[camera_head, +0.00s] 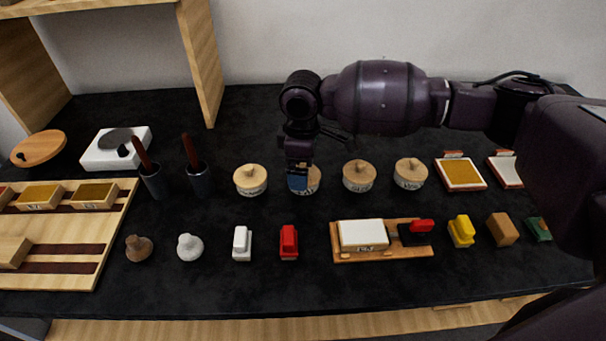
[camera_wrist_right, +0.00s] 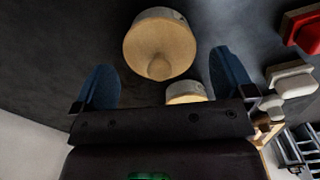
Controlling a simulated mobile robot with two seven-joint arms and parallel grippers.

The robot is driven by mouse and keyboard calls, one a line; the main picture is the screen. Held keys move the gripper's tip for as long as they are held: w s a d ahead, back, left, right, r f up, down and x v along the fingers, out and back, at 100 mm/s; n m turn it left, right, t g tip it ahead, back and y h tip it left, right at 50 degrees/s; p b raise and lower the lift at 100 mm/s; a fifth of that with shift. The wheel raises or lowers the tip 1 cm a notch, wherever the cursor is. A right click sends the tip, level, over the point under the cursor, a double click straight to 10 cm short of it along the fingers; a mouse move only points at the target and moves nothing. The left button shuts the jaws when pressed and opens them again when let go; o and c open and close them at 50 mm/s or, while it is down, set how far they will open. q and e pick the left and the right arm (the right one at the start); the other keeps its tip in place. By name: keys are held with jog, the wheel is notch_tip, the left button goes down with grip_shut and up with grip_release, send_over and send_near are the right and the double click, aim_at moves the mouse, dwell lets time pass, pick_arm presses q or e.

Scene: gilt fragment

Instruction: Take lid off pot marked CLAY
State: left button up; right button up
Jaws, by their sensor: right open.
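Several round pots with pale wooden knobbed lids stand in a row in the head view. My right gripper (camera_head: 298,183) hangs just above the second pot from the left (camera_head: 312,182) and partly covers its lid and label. The label is too small to read for certain. In the right wrist view, my right gripper (camera_wrist_right: 164,82) is open, its two blue fingers spread apart. A lidded pot (camera_wrist_right: 160,45) lies between and beyond the fingertips, its knob toward me; the lid is on. My left gripper is not in view.
The leftmost pot (camera_head: 250,180) and the third pot (camera_head: 359,177) stand close on either side. Tool holders (camera_head: 200,182) are farther left. Stamps and blocks, including a red one (camera_head: 289,243), line the front. Dark tabletop is clear between the rows.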

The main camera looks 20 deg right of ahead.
jog(key=shift+f, duration=0.8)
jog(key=shift+r, duration=0.1)
jog(key=c, duration=0.9)
